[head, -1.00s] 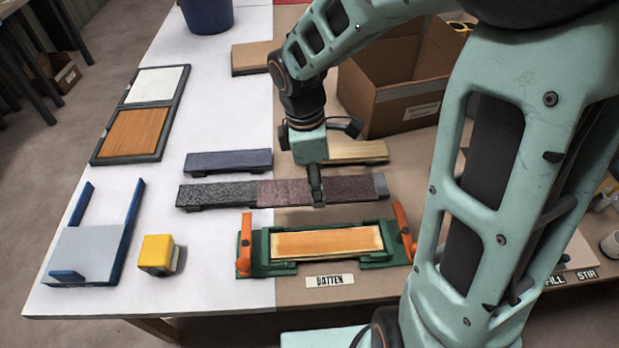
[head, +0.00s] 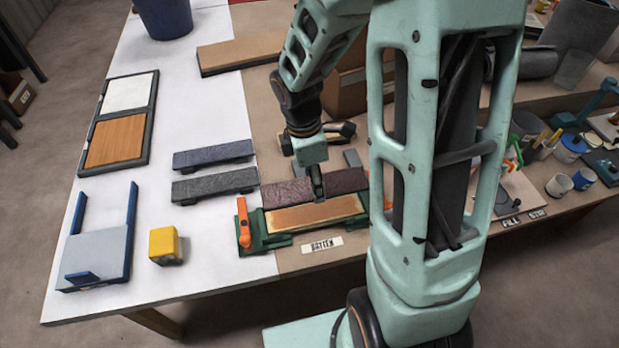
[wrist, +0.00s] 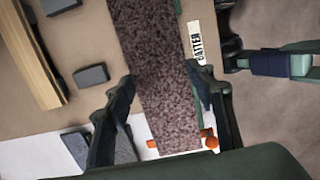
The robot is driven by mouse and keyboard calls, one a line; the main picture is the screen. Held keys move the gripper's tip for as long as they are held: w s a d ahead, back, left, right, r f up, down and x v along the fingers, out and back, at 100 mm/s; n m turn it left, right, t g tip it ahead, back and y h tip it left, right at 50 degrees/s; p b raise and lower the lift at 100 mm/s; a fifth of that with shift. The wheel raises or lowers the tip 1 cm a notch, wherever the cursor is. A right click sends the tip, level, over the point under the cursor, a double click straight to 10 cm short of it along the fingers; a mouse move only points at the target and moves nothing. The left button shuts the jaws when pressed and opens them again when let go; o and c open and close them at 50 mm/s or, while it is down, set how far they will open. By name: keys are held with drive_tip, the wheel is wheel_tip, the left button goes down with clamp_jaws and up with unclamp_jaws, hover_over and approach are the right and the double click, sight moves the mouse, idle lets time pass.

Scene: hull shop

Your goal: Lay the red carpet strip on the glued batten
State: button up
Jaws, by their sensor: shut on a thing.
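The dark red speckled carpet strip (head: 285,193) is gripped near its middle by my gripper (head: 318,190), long side roughly parallel to the batten. In the head view it overlaps the back edge of the green holder (head: 262,243); its exact height is hard to tell. The orange-brown, glossy batten (head: 300,217) lies in the holder, its front part uncovered. In the wrist view the strip (wrist: 155,60) runs between my gripper's two fingers (wrist: 163,100) and hides most of the holder and the batten. My arm hides the holder's right end in the head view.
An orange clamp (head: 243,222) stands at the holder's left end. Two dark grey strips (head: 213,154) (head: 215,183) lie to the left. A yellow block (head: 165,245) and a blue-sided grey tray (head: 98,255) stand farther left. A "BATTEN" label (head: 322,245) lies in front.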

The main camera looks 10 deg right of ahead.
drive_tip(key=b, duration=0.6)
hover_over(315, 212)
drive_tip(key=f, duration=0.7)
drive_tip(key=shift+a, duration=0.25)
drive_tip(key=shift+f+b, duration=0.45)
drive_tip(key=shift+f, duration=0.25)
drive_tip(key=shift+f, duration=0.25)
drive_tip(key=shift+f, duration=0.4)
drive_tip(key=shift+f+b, duration=0.45)
drive_tip(key=shift+f, duration=0.1)
idle(1.1)
drive_tip(key=o, duration=1.2)
